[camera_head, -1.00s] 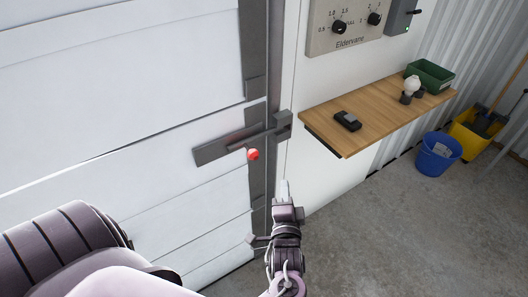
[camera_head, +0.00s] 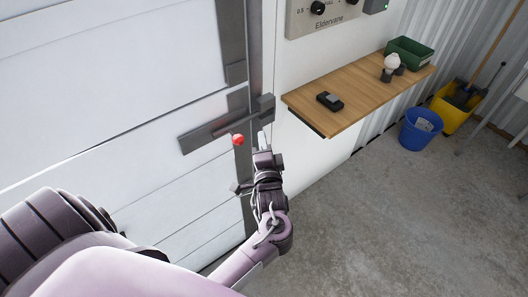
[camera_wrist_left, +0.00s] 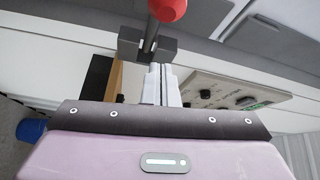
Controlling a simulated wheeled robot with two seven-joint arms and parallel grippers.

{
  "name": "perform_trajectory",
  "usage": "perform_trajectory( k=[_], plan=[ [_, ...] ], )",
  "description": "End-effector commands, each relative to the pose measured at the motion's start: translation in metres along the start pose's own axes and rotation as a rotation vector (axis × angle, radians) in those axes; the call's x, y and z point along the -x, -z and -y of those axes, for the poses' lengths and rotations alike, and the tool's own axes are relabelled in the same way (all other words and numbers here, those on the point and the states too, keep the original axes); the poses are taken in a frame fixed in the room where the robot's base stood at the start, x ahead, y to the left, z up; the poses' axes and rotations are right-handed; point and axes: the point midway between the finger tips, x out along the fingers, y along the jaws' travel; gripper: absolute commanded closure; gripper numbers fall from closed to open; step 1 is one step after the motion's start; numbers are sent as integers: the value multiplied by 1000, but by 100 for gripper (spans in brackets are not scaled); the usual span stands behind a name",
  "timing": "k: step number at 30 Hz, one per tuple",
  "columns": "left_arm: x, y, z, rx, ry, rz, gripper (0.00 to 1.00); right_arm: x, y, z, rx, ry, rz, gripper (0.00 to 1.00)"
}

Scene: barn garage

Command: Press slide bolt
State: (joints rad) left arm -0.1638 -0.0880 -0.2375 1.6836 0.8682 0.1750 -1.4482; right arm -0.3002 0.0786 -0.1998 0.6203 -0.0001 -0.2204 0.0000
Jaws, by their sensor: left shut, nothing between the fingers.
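The dark grey slide bolt (camera_head: 205,137) lies across the white door, its right end at a bracket (camera_head: 264,106) by the door frame. Its red knob (camera_head: 238,140) hangs in front of the door. My left gripper (camera_head: 263,138) is shut and empty, just right of the knob and below the bracket; I see no contact with the knob. In the left wrist view the shut fingers (camera_wrist_left: 161,84) point toward the bracket (camera_wrist_left: 147,45), with the red knob (camera_wrist_left: 167,8) above them at the top edge. My right gripper is not in view.
A wooden shelf (camera_head: 365,88) juts from the wall to the right, holding a black device (camera_head: 330,101), a bulb-like item (camera_head: 391,65) and a green bin (camera_head: 410,52). A blue bucket (camera_head: 420,130) and yellow bucket (camera_head: 452,108) stand beyond. The concrete floor at right is clear.

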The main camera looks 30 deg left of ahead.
Motion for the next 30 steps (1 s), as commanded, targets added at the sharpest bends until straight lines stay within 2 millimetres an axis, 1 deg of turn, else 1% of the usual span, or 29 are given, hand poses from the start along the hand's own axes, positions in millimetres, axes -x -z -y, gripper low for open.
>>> perform_trajectory(
  k=[1,3,4,6,12,17,25,28,30],
  plan=[
    [-11,1,3,0,3,0,100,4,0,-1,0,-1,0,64],
    [-23,1,2,0,1,0,100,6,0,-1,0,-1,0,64],
    [-24,-2,2,-2,-1,1,100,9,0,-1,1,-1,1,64],
    [-17,-14,2,-3,-4,1,100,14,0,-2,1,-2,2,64],
    [-10,-33,0,-1,-3,-1,100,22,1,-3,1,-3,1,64],
    [-8,-38,0,2,-1,-1,100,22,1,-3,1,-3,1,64],
    [-8,-38,0,2,-1,-1,100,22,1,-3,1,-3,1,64],
    [-4,-44,3,-2,-3,0,100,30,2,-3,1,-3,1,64],
    [1,-54,8,-5,-4,1,100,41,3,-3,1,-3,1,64]
  ],
)
